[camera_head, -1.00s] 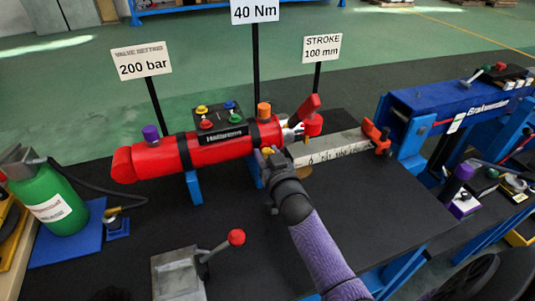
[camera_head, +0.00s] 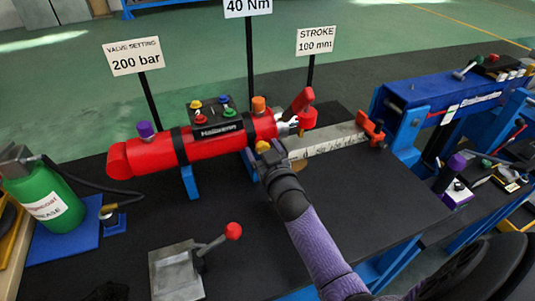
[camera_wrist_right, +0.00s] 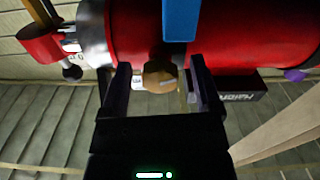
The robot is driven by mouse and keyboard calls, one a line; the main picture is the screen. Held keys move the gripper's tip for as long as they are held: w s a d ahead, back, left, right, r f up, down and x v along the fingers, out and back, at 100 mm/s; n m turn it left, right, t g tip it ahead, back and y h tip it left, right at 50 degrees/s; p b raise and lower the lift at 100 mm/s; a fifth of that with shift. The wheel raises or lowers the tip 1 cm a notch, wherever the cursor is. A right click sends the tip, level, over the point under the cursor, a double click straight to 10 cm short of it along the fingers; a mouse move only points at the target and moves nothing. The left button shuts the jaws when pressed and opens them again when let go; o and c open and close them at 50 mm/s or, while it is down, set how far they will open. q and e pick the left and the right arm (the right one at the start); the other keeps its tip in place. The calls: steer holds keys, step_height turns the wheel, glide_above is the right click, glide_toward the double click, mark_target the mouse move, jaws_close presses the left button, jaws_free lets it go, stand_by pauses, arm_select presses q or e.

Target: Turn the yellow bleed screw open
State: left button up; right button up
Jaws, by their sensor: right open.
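The red cylinder (camera_head: 215,142) lies on blue supports above the black bench. A small yellow piece (camera_head: 262,146) shows at its front side, at the tip of my right gripper (camera_head: 268,157). In the right wrist view a yellow-brown faceted screw head (camera_wrist_right: 158,76) sits under the cylinder, between the two dark fingers of my right gripper (camera_wrist_right: 158,88). The fingers are open, with a gap on each side of the head. Another yellow knob (camera_head: 196,104) stands on the small panel behind the cylinder. My left gripper is not in view.
A grey block with a red-knobbed lever (camera_head: 233,231) stands at the front of the bench. A green bottle (camera_head: 48,200) with a hose is at the left. A marked grey bar (camera_head: 325,145) and blue crane stand are to the right. The bench middle is clear.

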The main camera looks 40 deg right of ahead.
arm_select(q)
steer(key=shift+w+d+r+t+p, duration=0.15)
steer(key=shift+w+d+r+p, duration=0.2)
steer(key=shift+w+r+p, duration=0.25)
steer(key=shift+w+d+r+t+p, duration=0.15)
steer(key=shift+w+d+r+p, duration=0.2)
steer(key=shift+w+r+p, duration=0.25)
arm_select(e)
steer(key=v, duration=0.9)
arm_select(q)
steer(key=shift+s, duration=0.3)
arm_select(e)
steer(key=shift+s, duration=0.1)
